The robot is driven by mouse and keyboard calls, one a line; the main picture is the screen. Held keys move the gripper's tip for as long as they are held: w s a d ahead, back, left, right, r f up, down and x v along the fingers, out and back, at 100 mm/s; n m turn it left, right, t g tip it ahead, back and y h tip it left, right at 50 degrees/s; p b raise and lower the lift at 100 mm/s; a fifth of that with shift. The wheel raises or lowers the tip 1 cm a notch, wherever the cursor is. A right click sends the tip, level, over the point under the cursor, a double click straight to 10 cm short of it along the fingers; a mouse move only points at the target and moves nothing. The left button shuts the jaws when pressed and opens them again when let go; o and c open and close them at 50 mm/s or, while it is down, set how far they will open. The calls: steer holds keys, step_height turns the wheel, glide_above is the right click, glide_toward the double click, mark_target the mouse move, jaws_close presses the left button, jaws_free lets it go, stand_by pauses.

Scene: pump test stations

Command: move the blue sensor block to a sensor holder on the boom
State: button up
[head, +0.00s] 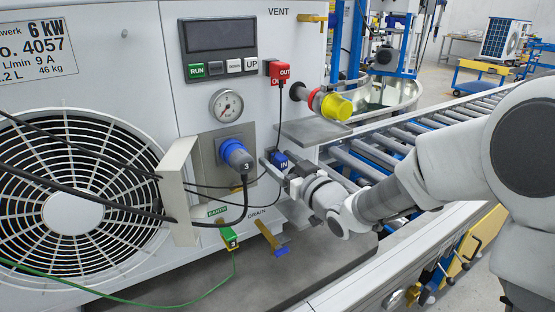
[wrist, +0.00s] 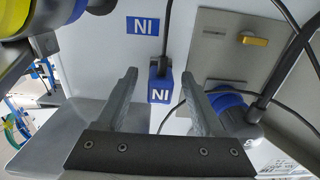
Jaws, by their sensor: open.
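The blue sensor block (head: 282,160), marked IN, is at the front of the pump cabinet, right of the large blue connector. In the wrist view the block (wrist: 160,88) shows upside down with a black cable running from it. My gripper (head: 274,163) is open at the block. In the wrist view its two fingers (wrist: 159,78) stand on either side of the block, with visible gaps; I cannot tell how deep the block is between them. The red OUT block (head: 280,72) hangs higher on the cabinet. I cannot clearly make out a boom or a free sensor holder.
The blue connector (head: 236,155) with its thick black cable is close on the left. A yellow-capped pipe (head: 335,106) sticks out above right, over a grey plate (head: 315,132). A white upright panel (head: 180,190) stands at the left among loose cables. A roller conveyor (head: 430,130) runs behind my arm.

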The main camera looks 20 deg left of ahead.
mark_target(284, 165)
stand_by(0.6)
jaws_close()
stand_by(1.3)
steer(key=shift+v, duration=3)
steer(key=shift+d, duration=0.1)
